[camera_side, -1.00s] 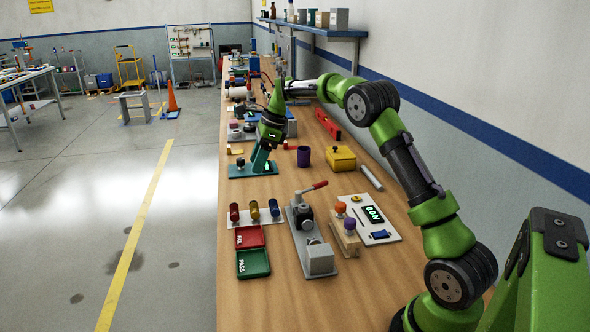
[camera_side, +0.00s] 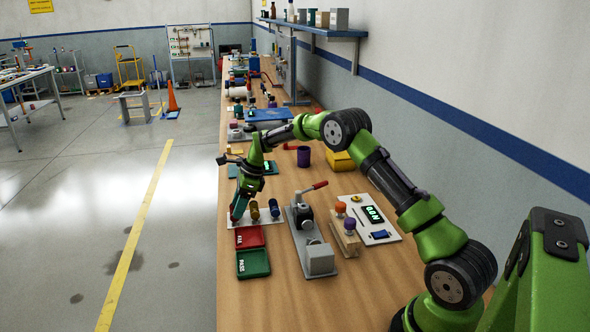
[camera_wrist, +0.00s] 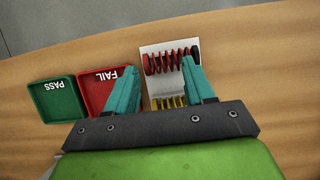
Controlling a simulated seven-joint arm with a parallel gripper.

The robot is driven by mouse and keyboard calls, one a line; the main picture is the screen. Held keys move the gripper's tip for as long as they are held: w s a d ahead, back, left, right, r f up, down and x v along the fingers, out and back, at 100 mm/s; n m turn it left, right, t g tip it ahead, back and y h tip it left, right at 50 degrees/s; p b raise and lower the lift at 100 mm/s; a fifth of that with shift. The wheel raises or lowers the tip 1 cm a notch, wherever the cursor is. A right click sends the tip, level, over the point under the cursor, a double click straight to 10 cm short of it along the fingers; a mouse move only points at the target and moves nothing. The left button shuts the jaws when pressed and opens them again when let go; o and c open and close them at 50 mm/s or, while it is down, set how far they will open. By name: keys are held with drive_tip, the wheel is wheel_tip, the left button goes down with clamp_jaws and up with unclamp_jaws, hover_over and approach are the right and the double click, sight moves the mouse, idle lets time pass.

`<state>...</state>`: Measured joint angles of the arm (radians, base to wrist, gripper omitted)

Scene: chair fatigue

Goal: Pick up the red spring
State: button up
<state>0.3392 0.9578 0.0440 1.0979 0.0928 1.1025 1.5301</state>
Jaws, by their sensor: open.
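The red spring (camera_wrist: 171,61) lies on a white plate (camera_wrist: 153,82) in the wrist view, its coils running left to right. My gripper (camera_wrist: 158,67) is open, with its teal fingers spread and nothing held between them. The right fingertip overlaps the right part of the spring in that view; I cannot tell whether it touches. In the side view my gripper (camera_side: 238,206) is low over the left end of the plate (camera_side: 243,223) and mostly hides the red spring there.
The red FAIL tray (camera_side: 249,237) and green PASS tray (camera_side: 254,263) are in front. A lever fixture (camera_side: 305,233) and a block with knobs (camera_side: 346,239) stand to the right.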

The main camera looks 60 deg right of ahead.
drive_tip(key=shift+w+a+f, duration=0.2)
drive_tip(key=shift+f, duration=0.45)
drive_tip(key=c, duration=0.8)
